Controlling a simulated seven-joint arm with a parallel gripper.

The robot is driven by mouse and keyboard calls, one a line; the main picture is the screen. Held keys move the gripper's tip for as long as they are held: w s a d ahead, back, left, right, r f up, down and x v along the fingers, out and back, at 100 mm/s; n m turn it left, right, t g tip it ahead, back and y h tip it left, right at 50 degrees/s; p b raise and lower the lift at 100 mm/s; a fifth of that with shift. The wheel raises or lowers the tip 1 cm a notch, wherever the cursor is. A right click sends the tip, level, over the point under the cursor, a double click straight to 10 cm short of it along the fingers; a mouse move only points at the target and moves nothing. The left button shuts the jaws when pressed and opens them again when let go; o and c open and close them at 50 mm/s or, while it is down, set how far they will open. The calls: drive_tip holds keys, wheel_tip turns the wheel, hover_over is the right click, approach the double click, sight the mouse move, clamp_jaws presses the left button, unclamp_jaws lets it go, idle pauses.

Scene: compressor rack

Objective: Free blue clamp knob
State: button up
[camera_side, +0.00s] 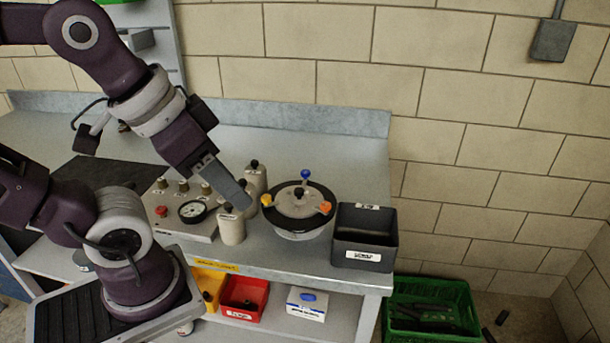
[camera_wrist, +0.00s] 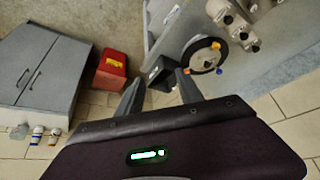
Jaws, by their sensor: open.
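The blue clamp knob (camera_side: 305,174) stands upright at the back rim of a round pot with a pale lid (camera_side: 290,207) on the bench. It also shows in the wrist view (camera_wrist: 219,71) at the pot's lower right edge. A yellow knob (camera_side: 266,200) and an orange knob (camera_side: 325,207) are on the same rim, with a black knob (camera_side: 298,192) at the lid's centre. My gripper (camera_side: 243,203) is left of the pot, above the bench and apart from the blue knob. In the wrist view its two fingers (camera_wrist: 160,84) are spread, with nothing between them.
Pale canisters (camera_side: 231,226) stand left of the pot, close to my gripper in the side view. A gauge panel (camera_side: 183,214) lies farther left. A black bin (camera_side: 365,238) stands right of the pot at the bench end. A green crate (camera_side: 430,308) is on the floor.

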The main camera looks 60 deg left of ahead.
drive_tip(key=w+a+r+g, duration=0.1)
drive_tip(key=w+a+r, duration=0.1)
drive_tip(key=w, duration=0.5)
drive_tip(key=m+g, duration=0.2)
drive_tip(key=g, duration=0.2)
hover_over(306, 171)
drive_tip(key=f, duration=1.2)
drive_tip(key=shift+s+d+f, duration=0.15)
drive_tip(key=shift+d+f, duration=0.05)
drive_tip(key=shift+f, duration=0.15)
drive_tip(key=shift+g, duration=0.3)
drive_tip(key=f, duration=0.7)
drive_tip(key=shift+a, duration=0.2)
drive_tip(key=shift+f, duration=0.3)
clamp_jaws()
